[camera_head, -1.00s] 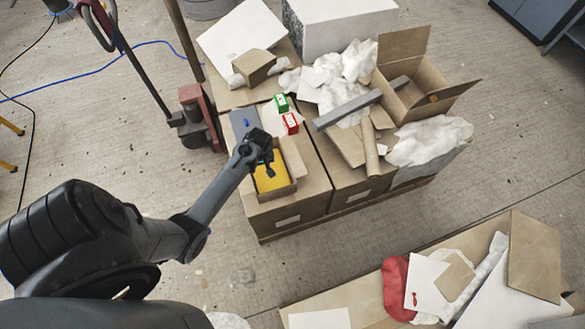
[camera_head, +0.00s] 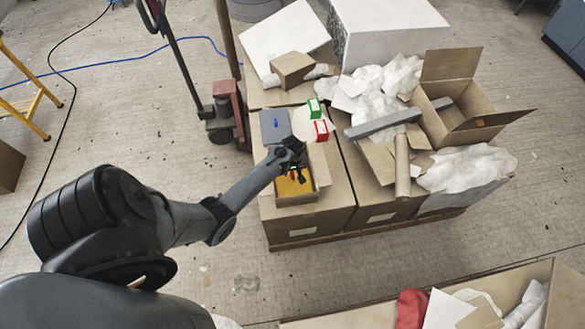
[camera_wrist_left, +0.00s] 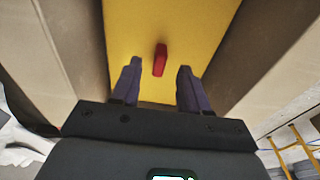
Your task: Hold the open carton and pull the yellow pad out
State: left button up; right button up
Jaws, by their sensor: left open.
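The open carton (camera_head: 322,165) stands on a large cardboard box at the near left of the pallet load. The yellow pad (camera_head: 292,188) lies inside it, and it fills the middle of the left wrist view (camera_wrist_left: 200,30) between the carton's walls. A small red block (camera_wrist_left: 160,60) shows on the pad, between the fingers. My left gripper (camera_head: 299,177) is over the carton, pointing down at the pad. Its two fingers (camera_wrist_left: 158,88) are apart, one on each side of the red block, with nothing held. My right gripper is not in view.
A grey-blue case (camera_head: 274,127) lies behind the carton, with a green box (camera_head: 314,107) and a red box (camera_head: 320,130) close by. A grey bar (camera_head: 383,123), a cardboard tube (camera_head: 402,165) and white wrapping (camera_head: 468,168) lie to the right. A pallet jack (camera_head: 228,115) stands at the left.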

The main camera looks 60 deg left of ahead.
pick_arm(q)
jog(key=shift+a+f+b, duration=0.1)
jog(key=shift+f+b, duration=0.25)
jog(key=shift+f, duration=0.8)
grip_shut()
dwell(0.5)
grip_release()
jog(key=shift+r, duration=0.1)
